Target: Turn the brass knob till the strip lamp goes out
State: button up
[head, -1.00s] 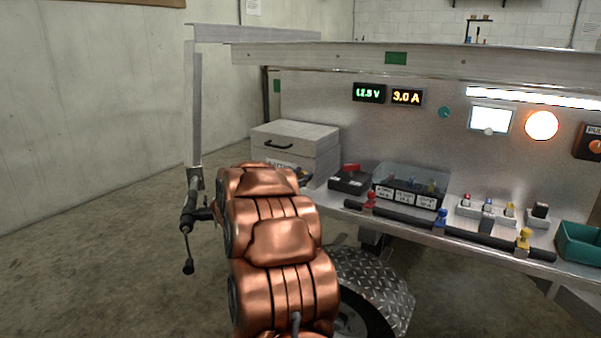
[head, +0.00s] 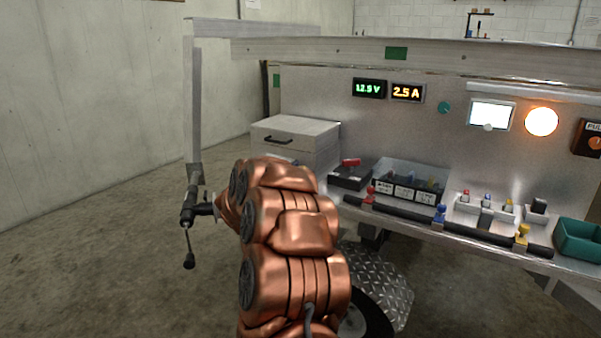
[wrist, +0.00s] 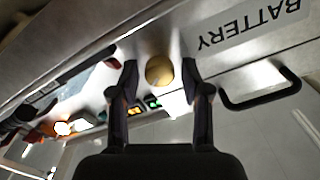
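The round brass knob (wrist: 159,70) is on a metal face beside the "BATTERY" label in the wrist view. My gripper (wrist: 159,76) has one finger on each side of the knob, with a visible gap on both sides, so it is open around it. In the head view my copper-coloured arm hides the gripper and knob. The strip lamp (head: 535,93) along the top right of the panel is grey and dark.
The metal battery box (head: 295,132) with a black handle stands at the bench's left end. The round lamp (head: 541,121) and the square lamp (head: 490,115) are lit. A teal bin (head: 577,240) sits at the right. Floor at left is clear.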

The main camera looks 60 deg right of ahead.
jog(key=shift+o, duration=0.2)
jog(key=a, duration=1.2)
jog(key=shift+s, duration=0.25)
